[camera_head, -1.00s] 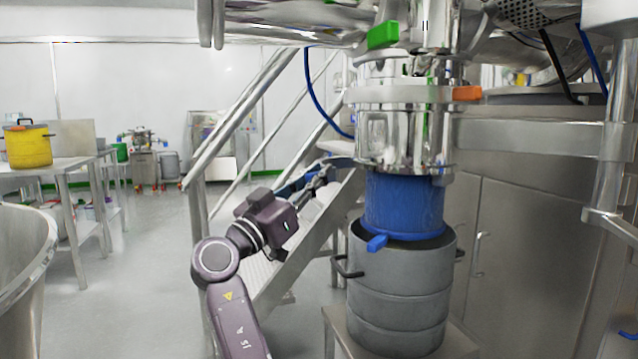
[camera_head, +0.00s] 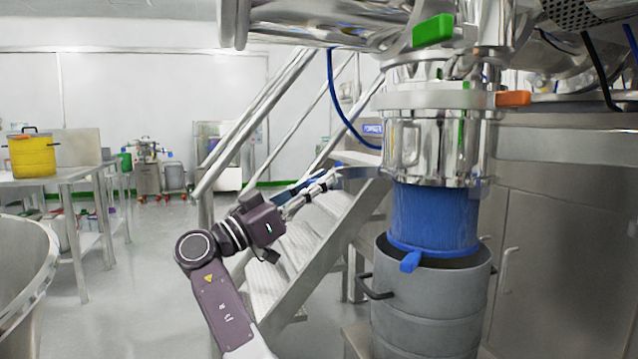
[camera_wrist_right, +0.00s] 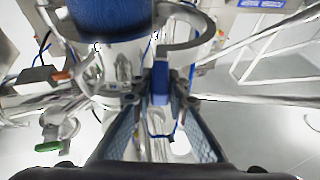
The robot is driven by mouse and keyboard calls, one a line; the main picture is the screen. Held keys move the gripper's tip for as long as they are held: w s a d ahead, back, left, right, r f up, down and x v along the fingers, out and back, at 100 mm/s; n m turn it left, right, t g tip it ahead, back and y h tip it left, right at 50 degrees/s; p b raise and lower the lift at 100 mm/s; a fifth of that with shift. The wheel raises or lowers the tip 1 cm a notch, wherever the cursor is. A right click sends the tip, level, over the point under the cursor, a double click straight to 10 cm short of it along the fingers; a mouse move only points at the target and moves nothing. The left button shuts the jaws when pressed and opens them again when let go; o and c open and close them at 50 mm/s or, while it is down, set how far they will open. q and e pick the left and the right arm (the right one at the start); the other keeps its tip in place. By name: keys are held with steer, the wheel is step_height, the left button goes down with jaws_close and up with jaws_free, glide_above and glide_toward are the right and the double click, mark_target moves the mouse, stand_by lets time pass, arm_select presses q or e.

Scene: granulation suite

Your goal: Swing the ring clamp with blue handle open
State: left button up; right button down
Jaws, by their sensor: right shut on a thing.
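The ring clamp's curved steel band (camera_head: 358,172) stands out from the left side of the shiny steel column (camera_head: 432,145), clear of the column's front. In the right wrist view the band (camera_wrist_right: 205,28) is an open arc, with the blue handle (camera_wrist_right: 160,82) at its near end. My right gripper (camera_head: 322,184) reaches in left of the column. In the wrist view its fingers (camera_wrist_right: 160,100) are shut on the blue handle. The band's hinge is hard to make out. My left gripper is not in view.
A blue sleeve (camera_head: 435,218) with another blue handle (camera_head: 410,262) hangs below the column into a grey drum (camera_head: 430,300). Higher clamps have orange (camera_head: 513,98) and green (camera_head: 433,30) handles. Steel stairs (camera_head: 310,255) lie behind my arm. Open floor lies left.

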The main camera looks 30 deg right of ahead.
steer(key=shift+w+g, duration=0.35)
steer(key=shift+g, duration=0.05)
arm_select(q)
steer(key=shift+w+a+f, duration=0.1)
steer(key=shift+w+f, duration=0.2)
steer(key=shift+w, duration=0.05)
arm_select(e)
steer(key=shift+r, duration=0.1)
steer(key=c, duration=1.9)
jaws_free()
steer(key=shift+w, duration=0.15)
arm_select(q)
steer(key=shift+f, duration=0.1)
arm_select(e)
steer(key=shift+a, duration=0.2)
steer(key=v, duration=1.1)
steer(key=shift+a, duration=0.35)
